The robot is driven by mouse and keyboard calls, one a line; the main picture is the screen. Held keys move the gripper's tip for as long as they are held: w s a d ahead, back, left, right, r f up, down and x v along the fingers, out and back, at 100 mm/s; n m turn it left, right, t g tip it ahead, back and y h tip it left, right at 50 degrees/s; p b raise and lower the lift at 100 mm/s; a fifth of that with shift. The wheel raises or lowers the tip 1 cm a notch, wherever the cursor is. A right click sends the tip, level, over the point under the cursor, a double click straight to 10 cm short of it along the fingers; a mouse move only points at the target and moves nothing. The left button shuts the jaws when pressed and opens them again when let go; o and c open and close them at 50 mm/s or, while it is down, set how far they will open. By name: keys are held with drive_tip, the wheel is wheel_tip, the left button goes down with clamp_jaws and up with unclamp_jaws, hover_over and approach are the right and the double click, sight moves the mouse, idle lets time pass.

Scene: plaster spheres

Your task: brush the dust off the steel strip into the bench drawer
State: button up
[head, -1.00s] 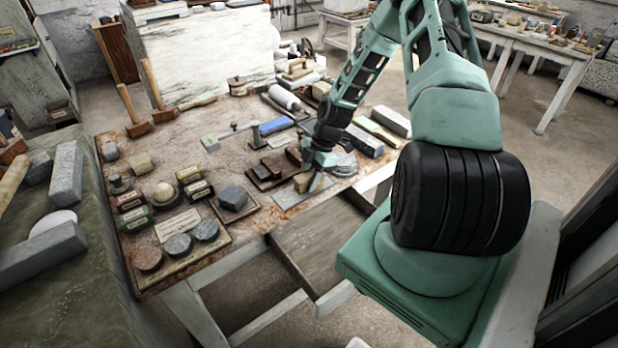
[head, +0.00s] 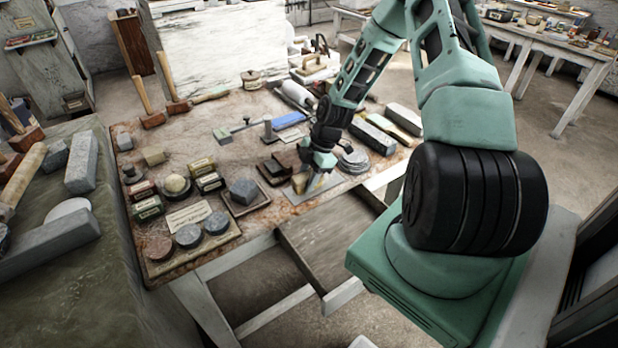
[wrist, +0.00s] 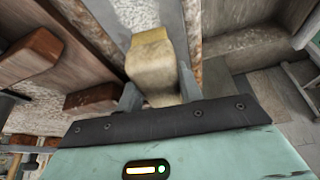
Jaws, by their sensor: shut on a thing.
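My gripper (head: 317,178) is shut on a pale yellow-tan brush (wrist: 152,65), which sits between its two fingers in the wrist view. The brush is over the grey steel strip (wrist: 118,12), near the bench's front edge. The strip also shows in the head view (head: 296,194). The bench drawer (head: 328,244) is pulled out below the front edge, just in front of the strip. Its wooden inside shows at the right of the wrist view (wrist: 245,45).
Dark wooden blocks (head: 279,167) lie left of the strip, and stacked grey discs (head: 354,161) lie right of it. Open floor lies beyond the drawer.

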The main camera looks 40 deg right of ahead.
drive_tip(key=shift+s+d, duration=0.2)
drive_tip(key=shift+d, duration=0.5)
drive_tip(key=shift+s+d, duration=0.25)
drive_tip(key=shift+d, duration=0.4)
drive_tip(key=shift+s+d, duration=0.2)
drive_tip(key=shift+d, duration=0.5)
drive_tip(key=shift+w+a, duration=0.2)
drive_tip(key=shift+a, duration=0.5)
drive_tip(key=shift+w+a, duration=0.25)
drive_tip(key=shift+a, duration=0.45)
drive_tip(key=shift+w+a, duration=0.2)
drive_tip(key=shift+a, duration=0.5)
drive_tip(key=shift+s+d+r+p, duration=0.2)
drive_tip(key=shift+d+r+p, duration=0.25)
drive_tip(key=shift+d, duration=0.1)
drive_tip(key=shift+s+d+r+p, duration=0.15)
drive_tip(key=shift+d+r+p, duration=0.2)
drive_tip(key=shift+d, duration=0.2)
drive_tip(key=shift+f, duration=0.1)
drive_tip(key=shift+f+b, duration=0.5)
drive_tip(key=shift+f, duration=0.25)
drive_tip(key=shift+d+r, duration=0.1)
